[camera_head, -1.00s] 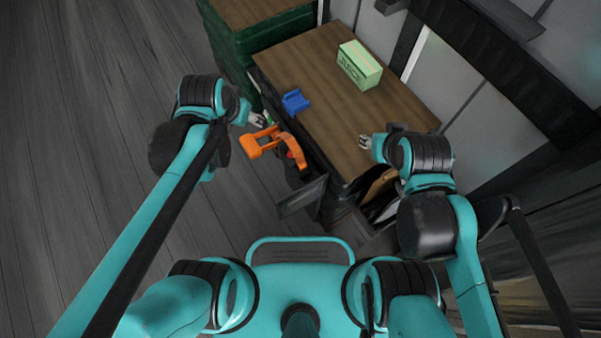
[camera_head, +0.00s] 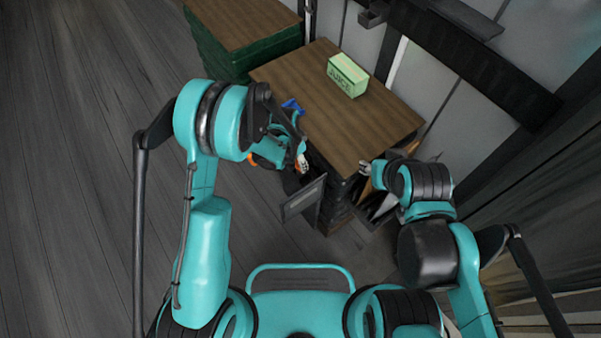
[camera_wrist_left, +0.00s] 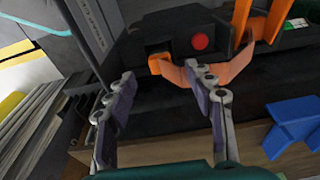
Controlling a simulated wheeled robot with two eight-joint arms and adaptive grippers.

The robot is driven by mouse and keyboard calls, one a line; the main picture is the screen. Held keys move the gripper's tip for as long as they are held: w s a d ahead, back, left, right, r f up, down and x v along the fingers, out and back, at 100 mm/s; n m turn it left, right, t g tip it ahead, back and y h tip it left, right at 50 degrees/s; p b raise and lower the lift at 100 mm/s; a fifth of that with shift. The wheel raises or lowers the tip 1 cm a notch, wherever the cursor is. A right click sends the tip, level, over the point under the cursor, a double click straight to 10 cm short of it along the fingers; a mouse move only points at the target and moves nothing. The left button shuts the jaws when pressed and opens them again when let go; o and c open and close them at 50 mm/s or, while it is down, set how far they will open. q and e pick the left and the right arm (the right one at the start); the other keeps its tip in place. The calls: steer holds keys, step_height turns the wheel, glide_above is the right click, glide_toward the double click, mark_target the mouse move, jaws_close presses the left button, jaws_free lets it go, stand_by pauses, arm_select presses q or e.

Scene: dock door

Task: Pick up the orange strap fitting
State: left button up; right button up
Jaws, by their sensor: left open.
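The orange strap fitting (camera_wrist_left: 225,70) shows in the left wrist view as a curved orange band in front of a black body with a red button, with upright orange pieces at the upper right. In the head view only small bits of orange (camera_head: 262,161) show, because my left arm covers most of it. My left gripper (camera_wrist_left: 165,85) is open, its two fingers apart and pointing toward the band, with nothing between them. In the head view the left gripper (camera_head: 301,160) is beside the table's near-left edge. My right gripper (camera_head: 366,168) is near the table's front-right corner; its jaws are too small to read.
The wooden-topped table (camera_head: 345,125) carries a green box (camera_head: 347,76) and a blue bracket (camera_head: 292,106), also close by in the left wrist view (camera_wrist_left: 292,124). A grey panel (camera_head: 304,199) juts out below the table front. Green stacked crates (camera_head: 215,60) stand behind left. Floor at left is clear.

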arm_select(q)
steer(key=f+b, duration=0.1)
steer(key=f, duration=0.1)
steer(key=f+b, duration=0.1)
steer(key=f, duration=0.1)
steer(key=w+d+f+b, duration=0.1)
steer(key=f, duration=0.2)
steer(key=shift+d, duration=0.1)
steer(key=shift+r, duration=0.2)
jaws_close()
